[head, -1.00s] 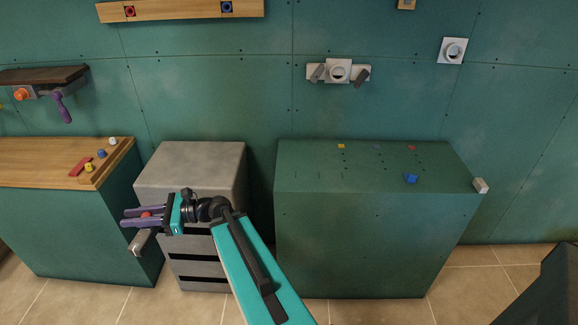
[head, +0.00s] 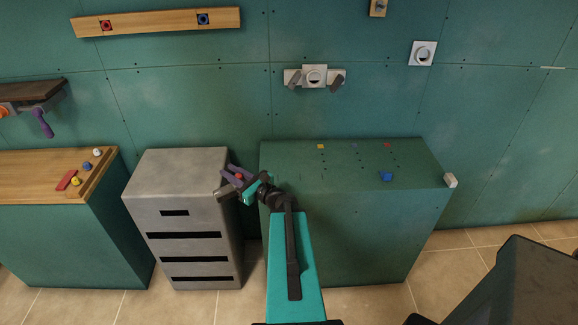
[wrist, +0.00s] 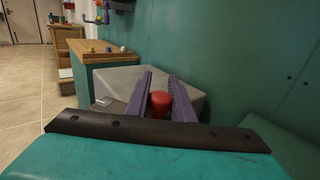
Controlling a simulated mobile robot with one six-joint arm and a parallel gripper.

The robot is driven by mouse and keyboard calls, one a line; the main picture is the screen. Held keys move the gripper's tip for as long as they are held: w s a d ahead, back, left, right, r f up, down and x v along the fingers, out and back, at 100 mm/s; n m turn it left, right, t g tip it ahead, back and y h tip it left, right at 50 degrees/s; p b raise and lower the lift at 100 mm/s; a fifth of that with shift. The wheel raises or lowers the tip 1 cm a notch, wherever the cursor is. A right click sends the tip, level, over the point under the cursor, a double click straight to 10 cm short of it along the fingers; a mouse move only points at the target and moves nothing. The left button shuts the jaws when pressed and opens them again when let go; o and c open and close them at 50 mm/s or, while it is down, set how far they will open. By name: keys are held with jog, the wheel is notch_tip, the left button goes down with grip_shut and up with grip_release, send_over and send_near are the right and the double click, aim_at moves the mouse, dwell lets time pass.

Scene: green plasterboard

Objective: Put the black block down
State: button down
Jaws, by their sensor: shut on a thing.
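My gripper (head: 227,172) has purple fingers closed around a small red cylinder (head: 239,177). In the wrist view the red cylinder (wrist: 159,105) sits between the two fingers (wrist: 160,76), near their base. My gripper is in the air over the right side of the grey drawer cabinet (head: 180,165), beside the green cabinet (head: 345,230). I see no black block in either view. A pale grey piece (head: 224,193) shows just below the fingers; I cannot tell whether it is part of my gripper.
The grey cabinet top is bare. The green cabinet's top carries a blue block (head: 386,176) and small coloured marks; a white block (head: 450,180) is at its right edge. A wooden-topped bench (head: 30,170) at the left holds several small coloured pieces.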

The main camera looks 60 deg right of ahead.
jog(key=s+d+m+g+h+p, duration=0.3)
jog(key=s+d+h, duration=0.6)
jog(key=s+d, duration=0.7)
jog(key=s+f+m+p, duration=0.1)
jog(key=s+m+p, duration=0.1)
jog(key=m, duration=0.1)
jog(key=shift+s, duration=0.3)
jog(key=shift+w+b, duration=0.1)
jog(key=shift+b, duration=0.2)
jog(key=w+d+b, duration=0.2)
jog(key=b, duration=0.3)
jog(key=w+d+b, duration=0.1)
jog(key=d+b, duration=0.1)
jog(key=b, duration=0.2)
jog(key=shift+w+f+b, duration=0.4)
jog(key=d+b, duration=0.1)
jog(key=b, duration=0.4)
jog(key=shift+w+f, duration=0.1)
jog(key=shift+w, duration=0.3)
jog(key=b, duration=0.5)
jog(key=shift+w+d, duration=0.3)
jog(key=shift+d, duration=0.05)
